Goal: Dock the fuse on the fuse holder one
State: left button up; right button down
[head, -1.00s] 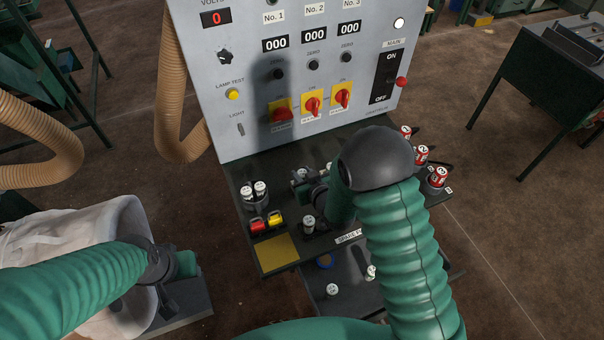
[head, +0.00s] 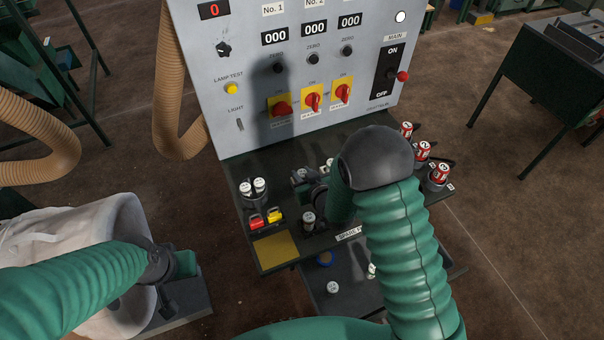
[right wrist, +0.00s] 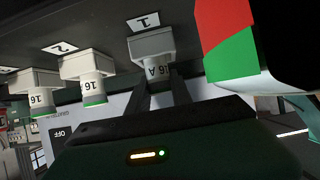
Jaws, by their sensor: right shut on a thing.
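My right gripper (head: 316,190) is low over the dark shelf below the panel, partly hidden by my own arm. In the right wrist view, which looks upside down, its two fingers (right wrist: 160,90) are shut on a white fuse (right wrist: 156,70) marked 16 A. The fuse is in line with the grey fuse holder one (right wrist: 151,44), beside the label 1, and its end meets the holder. I cannot tell how deep it sits. My left gripper (head: 168,280) is beside the white bag; its jaws are unclear.
Neighbouring holders carry white fuses with green rims (right wrist: 94,88). A red and green block (right wrist: 228,40) is close to the right gripper. Red cans (head: 440,173) stand at the shelf's right, two white-topped pieces (head: 253,187) at its left. The grey panel (head: 240,60) rises behind.

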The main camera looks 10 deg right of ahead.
jog(key=c, duration=1.4)
grip_release()
jog(key=shift+c, duration=0.2)
jog(key=shift+s+r+p, duration=0.3)
jog(key=shift+s+r, duration=0.05)
jog(key=p+v, duration=0.1)
jog(key=v, duration=0.4)
jog(key=shift+p, duration=0.4)
jog(key=p+v, duration=0.1)
jog(key=v, duration=0.4)
jog(key=shift+s, duration=0.1)
